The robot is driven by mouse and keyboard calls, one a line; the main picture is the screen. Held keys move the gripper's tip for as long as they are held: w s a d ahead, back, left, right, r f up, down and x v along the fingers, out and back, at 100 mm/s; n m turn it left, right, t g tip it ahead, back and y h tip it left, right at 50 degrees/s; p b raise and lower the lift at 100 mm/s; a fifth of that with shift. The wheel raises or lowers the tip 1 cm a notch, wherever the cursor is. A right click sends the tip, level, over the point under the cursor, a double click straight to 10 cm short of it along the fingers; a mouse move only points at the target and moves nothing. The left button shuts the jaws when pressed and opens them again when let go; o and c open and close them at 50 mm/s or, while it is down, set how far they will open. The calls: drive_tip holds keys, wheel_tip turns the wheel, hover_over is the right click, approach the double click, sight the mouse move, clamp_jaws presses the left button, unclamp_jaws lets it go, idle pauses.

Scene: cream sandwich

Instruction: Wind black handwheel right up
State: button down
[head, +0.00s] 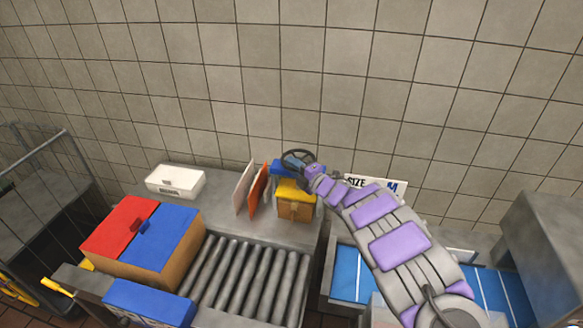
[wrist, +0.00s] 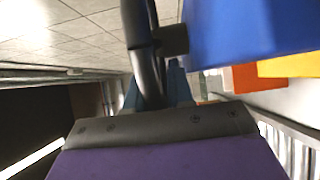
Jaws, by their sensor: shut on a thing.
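The black handwheel (head: 299,154) stands at the back of the counter, near the tiled wall, by a blue box (head: 283,167). My gripper (head: 306,168) is at the wheel's lower right side, at the end of my purple and grey arm. In the wrist view the wheel's black rim (wrist: 146,60) runs down into the jaws, and a short dark hub or handle piece (wrist: 173,40) joins it to the blue box (wrist: 245,30). My gripper is shut on the handwheel's rim. The fingertips are largely hidden behind the rim and the gripper's body.
A yellow-topped box (head: 296,200) stands just below the wheel, with orange and white boards (head: 252,190) to its left. A roller conveyor (head: 240,275) lies in front. A red and blue box (head: 145,235) and a white tray (head: 175,181) are at left. A "SIZE M" sign (head: 393,187) stands behind my arm.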

drive_tip(key=shift+d+f+n+g+y, duration=0.2)
drive_tip(key=shift+f+n+g+y, duration=0.05)
drive_tip(key=shift+n+g+y, duration=0.3)
drive_tip(key=shift+s+g, duration=0.1)
drive_tip(key=shift+g, duration=0.15)
drive_tip(key=c, duration=1.4)
unclamp_jaws()
drive_tip(key=shift+o, duration=0.2)
